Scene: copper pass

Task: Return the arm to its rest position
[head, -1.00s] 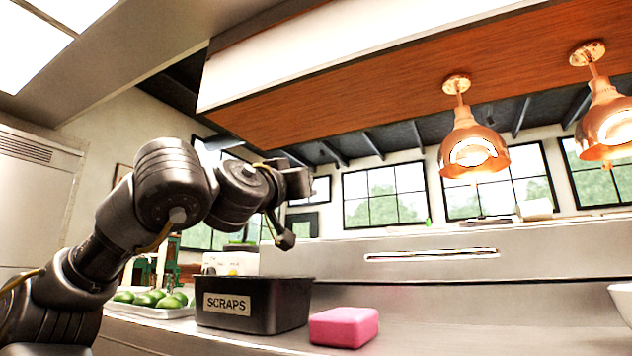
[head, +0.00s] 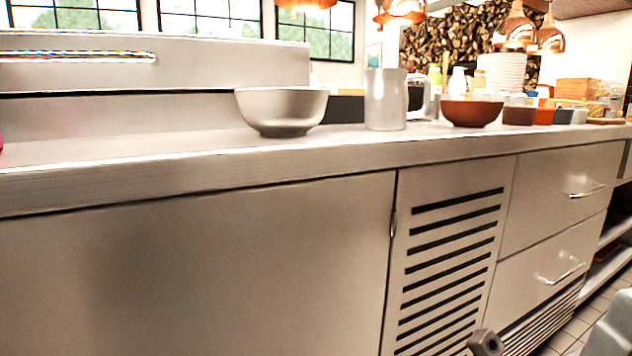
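My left arm and gripper are out of the head view. A small dark tip at the bottom edge, right of centre, looks like part of my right gripper (head: 486,343). It is in front of the vented cabinet panel, below the counter top. Only this tip shows, so I cannot tell whether the gripper is open or holds anything.
The steel counter (head: 190,158) runs across the view. On it stand a pale bowl (head: 282,112), a metal pitcher (head: 386,100), a terracotta bowl (head: 470,113) and a stack of plates (head: 503,72). Drawers (head: 560,195) are below at right; tiled floor (head: 575,330) shows there.

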